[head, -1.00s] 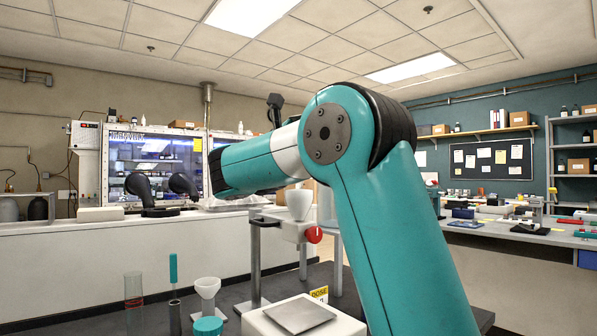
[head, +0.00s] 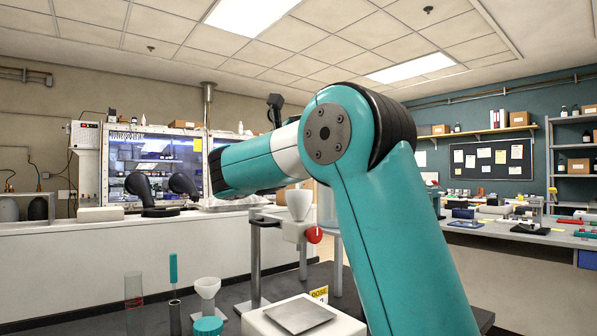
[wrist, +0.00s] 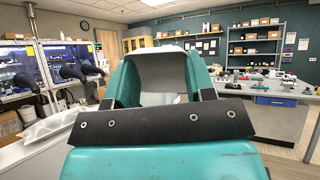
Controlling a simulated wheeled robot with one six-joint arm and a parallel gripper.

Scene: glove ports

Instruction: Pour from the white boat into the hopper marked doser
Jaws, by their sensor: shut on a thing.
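My gripper (wrist: 162,98) shows in the wrist view, shut on a pale grey-white thing (wrist: 163,72) that looks like the white boat. Only part of it shows behind the dark bar, and I cannot see its contents or tilt. In the head view my arm hides the gripper and the boat. A white hopper (head: 299,203) sits on a stand with a red knob, below and right of my arm's far end. A yellow sign (head: 320,294), partly hidden and reading "DOSE", stands low in front of that stand.
A white balance with a grey plate (head: 300,315) stands in front. To its left are a small white funnel (head: 207,288), a teal-lidded jar (head: 208,326) and a clear cylinder (head: 133,290). A glove box (head: 155,165) stands behind on the white counter.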

